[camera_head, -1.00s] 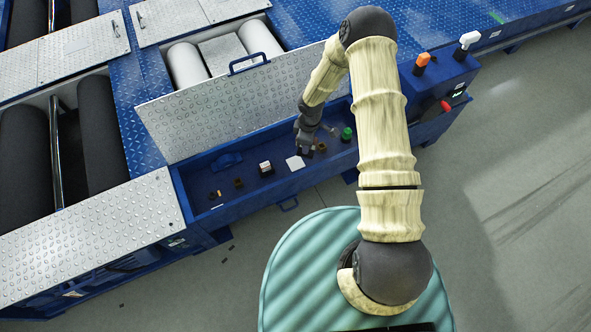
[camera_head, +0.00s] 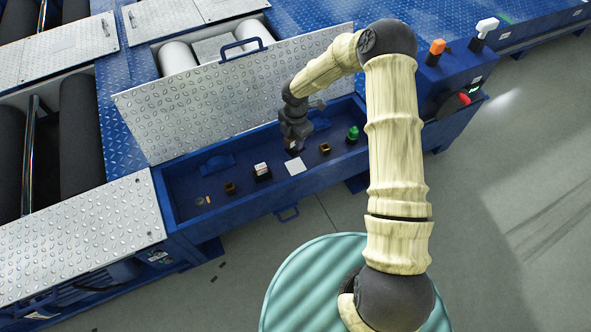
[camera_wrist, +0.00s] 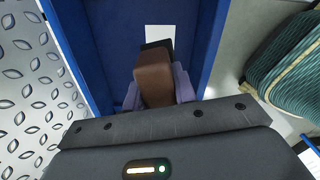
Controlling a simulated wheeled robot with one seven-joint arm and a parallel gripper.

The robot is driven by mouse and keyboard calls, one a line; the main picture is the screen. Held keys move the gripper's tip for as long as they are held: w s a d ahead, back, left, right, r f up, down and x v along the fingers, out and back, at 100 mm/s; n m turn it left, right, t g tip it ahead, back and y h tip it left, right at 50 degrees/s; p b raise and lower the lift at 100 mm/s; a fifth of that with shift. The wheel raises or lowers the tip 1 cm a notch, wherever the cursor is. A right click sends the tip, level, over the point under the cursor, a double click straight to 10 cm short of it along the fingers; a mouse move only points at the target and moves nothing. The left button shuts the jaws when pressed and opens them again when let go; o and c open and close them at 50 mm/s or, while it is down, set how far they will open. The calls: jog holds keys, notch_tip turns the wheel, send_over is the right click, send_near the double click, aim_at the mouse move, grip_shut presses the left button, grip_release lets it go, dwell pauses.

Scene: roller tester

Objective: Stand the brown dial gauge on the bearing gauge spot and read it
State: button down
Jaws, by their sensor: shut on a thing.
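My gripper (camera_head: 293,143) is over the blue trough, behind the white square (camera_head: 294,166). In the wrist view my gripper (camera_wrist: 157,88) is shut on a brown block-like thing, the brown dial gauge (camera_wrist: 153,80). Its dial face is not visible there, and its lower end is hidden. In the head view the gauge is mostly hidden by my gripper. The white square also shows in the wrist view (camera_wrist: 159,34), beyond the held gauge. I cannot make out the bearing gauge spot for certain.
The blue trough (camera_head: 185,213) holds a small brown socket (camera_head: 325,148), another (camera_head: 230,188), a black block with a white top (camera_head: 262,172) and a green-topped item (camera_head: 353,133). A raised tread-plate lid (camera_head: 215,105) stands close behind my gripper. Rollers (camera_head: 178,58) lie beyond it.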

jog(key=shift+f+b, duration=1.05)
jog(key=shift+f, duration=1.4)
jog(key=shift+f, duration=0.1)
jog(key=shift+f+b, duration=1.1)
jog(key=shift+f, duration=1.3)
jog(key=shift+f, duration=0.15)
jog(key=c, duration=1.1)
grip_release()
notch_tip(320, 180, up, 12)
jog(key=p, duration=0.4)
jog(key=shift+p, duration=0.3)
